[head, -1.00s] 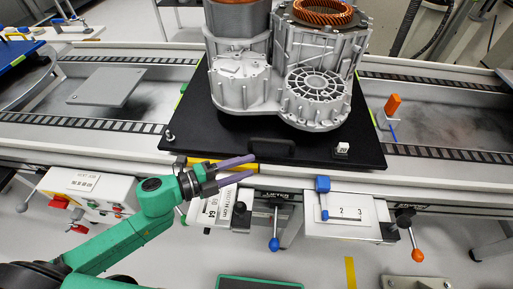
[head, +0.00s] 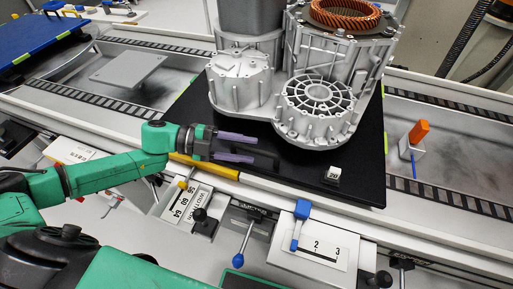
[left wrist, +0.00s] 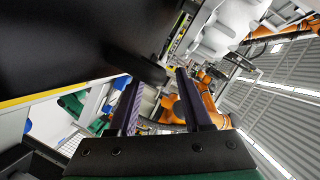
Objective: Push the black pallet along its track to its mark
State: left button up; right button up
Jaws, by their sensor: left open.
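The black pallet (head: 366,170) lies on the track and carries the grey stator housing (head: 318,108) with its copper winding. It fills the upper left of the left wrist view (left wrist: 70,40). A dark handle (left wrist: 135,66) sticks out from its edge there, just beyond my fingertips. My left gripper (head: 254,150) is open, its purple fingers pointing right over the pallet's front edge beside the housing. It also shows in the left wrist view (left wrist: 157,77), with nothing clearly between the fingers. A yellow strip (head: 205,166) marks the front rail below the gripper. My right gripper is out of view.
An orange block on a grey base (head: 417,132) stands on the track right of the pallet. A flat grey plate (head: 128,68) lies on the track's left part. Blue-knobbed levers (head: 302,210) and label plates line the front. A blue table (head: 38,40) stands back left.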

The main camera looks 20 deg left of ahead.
pick_arm(q)
jog(key=shift+x, duration=1.5)
jog(key=shift+a, duration=0.1)
grip_shut()
jog(key=shift+f, duration=0.1)
